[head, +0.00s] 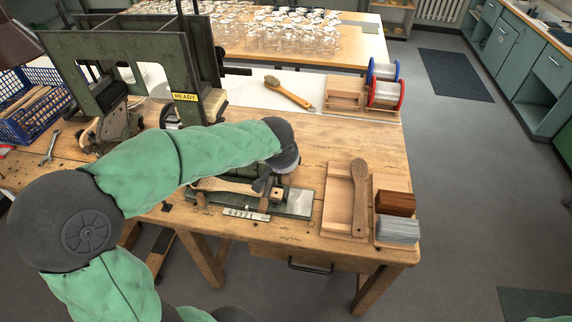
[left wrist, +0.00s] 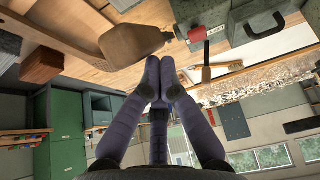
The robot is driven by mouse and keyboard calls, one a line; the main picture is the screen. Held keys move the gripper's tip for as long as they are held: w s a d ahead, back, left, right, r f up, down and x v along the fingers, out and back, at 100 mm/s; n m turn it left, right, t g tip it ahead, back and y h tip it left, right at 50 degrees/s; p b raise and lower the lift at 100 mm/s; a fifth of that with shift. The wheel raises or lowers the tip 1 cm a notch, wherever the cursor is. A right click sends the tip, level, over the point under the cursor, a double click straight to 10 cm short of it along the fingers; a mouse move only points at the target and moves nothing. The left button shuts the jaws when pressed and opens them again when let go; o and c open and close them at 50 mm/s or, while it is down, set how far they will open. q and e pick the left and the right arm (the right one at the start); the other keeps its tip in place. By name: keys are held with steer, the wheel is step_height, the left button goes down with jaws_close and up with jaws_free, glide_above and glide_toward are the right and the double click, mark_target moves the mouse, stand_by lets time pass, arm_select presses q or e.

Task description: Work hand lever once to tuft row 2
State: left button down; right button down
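The tufting machine (head: 110,60) is a dark green frame at the left of the bench, with a yellow READY label (head: 185,97). A dark bar (head: 237,71), perhaps the hand lever, sticks out to its right. A perforated wooden brush body (head: 218,185) lies in the fixture (head: 298,203) in front, partly covered by my arm. A pale marked strip (head: 245,213) sits at its front edge. My left gripper (head: 287,161) is over the fixture's right end, apart from the dark bar. In the left wrist view its fingers (left wrist: 160,75) are together, with nothing visible between them. My right gripper is out of view.
A wooden tray (head: 334,200) holds a wooden brush, beside brown (head: 396,203) and grey (head: 398,229) bristle bundles. A finished brush (head: 290,93) and wire spools (head: 386,93) lie at the back. A blue crate (head: 20,85) and wrench (head: 50,147) are left.

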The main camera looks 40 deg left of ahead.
arm_select(q)
steer(key=shift+s+d+f, duration=0.25)
steer(key=shift+s+f, duration=0.15)
steer(key=shift+f, duration=0.35)
steer(key=r+p, duration=0.1)
steer(key=w+a+r+p, duration=0.1)
steer(key=r, duration=0.1)
steer(key=w+r+p, duration=0.1)
steer(key=r, duration=0.1)
steer(key=shift+w+a+r, duration=0.1)
steer(key=shift+w+a, duration=0.1)
steer(key=shift+w, duration=0.05)
steer(key=s+d+f+p+v, duration=0.1)
steer(key=p+v, duration=0.1)
steer(key=v, duration=0.7)
steer(key=shift+s, duration=0.3)
steer(key=shift+r, duration=0.1)
